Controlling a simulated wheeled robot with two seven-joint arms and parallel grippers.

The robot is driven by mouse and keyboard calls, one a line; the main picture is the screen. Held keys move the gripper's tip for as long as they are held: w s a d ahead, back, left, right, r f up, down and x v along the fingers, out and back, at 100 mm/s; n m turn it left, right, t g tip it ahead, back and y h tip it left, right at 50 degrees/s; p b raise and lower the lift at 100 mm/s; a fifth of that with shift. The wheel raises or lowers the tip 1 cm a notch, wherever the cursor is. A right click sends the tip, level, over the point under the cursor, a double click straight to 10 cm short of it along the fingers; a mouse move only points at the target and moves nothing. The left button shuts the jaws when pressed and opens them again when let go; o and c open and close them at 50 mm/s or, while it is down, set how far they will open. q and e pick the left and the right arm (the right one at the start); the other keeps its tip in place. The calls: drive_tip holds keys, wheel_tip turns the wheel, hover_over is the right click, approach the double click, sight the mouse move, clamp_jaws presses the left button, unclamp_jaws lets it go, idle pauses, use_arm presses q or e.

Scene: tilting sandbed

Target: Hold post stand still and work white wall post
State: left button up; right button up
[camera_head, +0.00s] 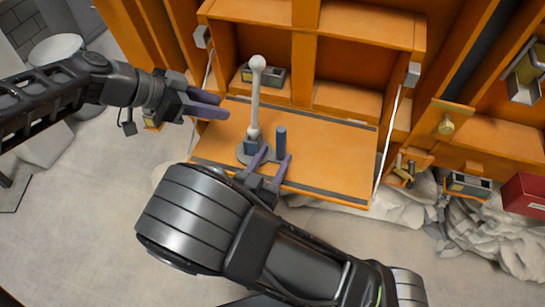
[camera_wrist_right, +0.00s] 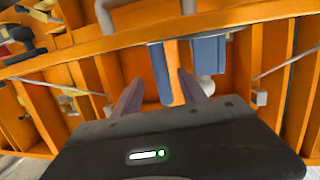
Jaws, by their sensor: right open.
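The white post (camera_head: 255,105) stands upright with a ball top on the orange fold-down shelf. Its post stand (camera_head: 243,154) has a dark round base and a blue-grey block at the post's foot. A short blue-grey upright peg (camera_head: 281,138) stands just right of the post; whether it joins the stand is unclear. My right gripper (camera_head: 276,155) is open at the shelf's front, its fingers either side of the peg's lower end. The peg (camera_wrist_right: 160,72) also shows between the fingers in the right wrist view. My left gripper (camera_head: 214,104) is open and empty, left of the post and apart from it.
The orange shelf (camera_head: 330,165) hangs on pale side cords below open orange compartments. A dark box (camera_head: 270,77) sits behind the post. Brackets and a red box (camera_head: 525,195) are at the right. The shelf's right half is clear.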

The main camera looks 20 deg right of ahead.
sight(285, 137)
drive_tip(key=shift+w, duration=0.15)
drive_tip(key=shift+x, duration=3.9)
drive_tip(key=shift+r, duration=0.1)
drive_tip(key=shift+c, duration=0.4)
clamp_jaws()
